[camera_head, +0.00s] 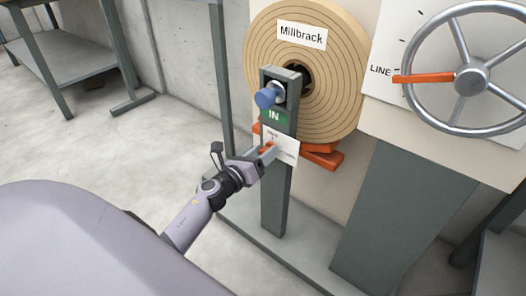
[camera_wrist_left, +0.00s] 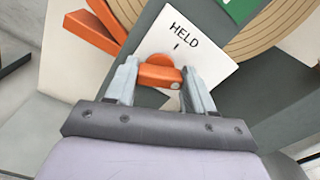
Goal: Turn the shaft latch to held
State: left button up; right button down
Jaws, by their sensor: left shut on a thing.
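The shaft latch is an orange lever (camera_wrist_left: 158,75) on a white plate (camera_wrist_left: 200,40) marked HELD with a short tick line. In the head view the plate (camera_head: 286,150) sits on a dark green post, below a green IN label. My left gripper (camera_wrist_left: 160,80) is shut on the orange lever, one finger on each side of it. In the head view my left gripper (camera_head: 268,152) reaches the plate from the lower left and covers much of the lever. The lever lies crosswise between the fingers, below the HELD tick. My right gripper is not in view.
A blue knob (camera_head: 267,97) sticks out above the IN label. A large wound roll (camera_head: 345,70) labelled Millbrack stands behind the post. A spoked handwheel (camera_head: 472,76) with an orange pointer at LINE is at the right. Orange bars (camera_head: 318,156) lie behind the post.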

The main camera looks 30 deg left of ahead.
pick_arm(q)
jog(key=n+p, duration=0.1)
jog(key=n, duration=0.4)
jog(key=shift+a+n, duration=0.1)
jog(key=shift+n, duration=0.3)
jog(key=shift+n+p, duration=0.4)
jog(key=shift+n, duration=0.4)
jog(key=n, duration=0.2)
jog(key=shift+n+p, duration=0.3)
jog(key=shift+p, duration=0.1)
jog(key=shift+a+n+p, duration=0.1)
jog(key=shift+n+p, duration=0.2)
jog(key=shift+n, duration=0.7)
jog(key=shift+f+n, duration=0.1)
jog(key=shift+n, duration=0.4)
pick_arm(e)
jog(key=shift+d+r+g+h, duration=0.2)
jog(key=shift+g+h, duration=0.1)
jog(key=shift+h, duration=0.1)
pick_arm(q)
jog(key=o, duration=1)
jog(key=shift+o, duration=0.2)
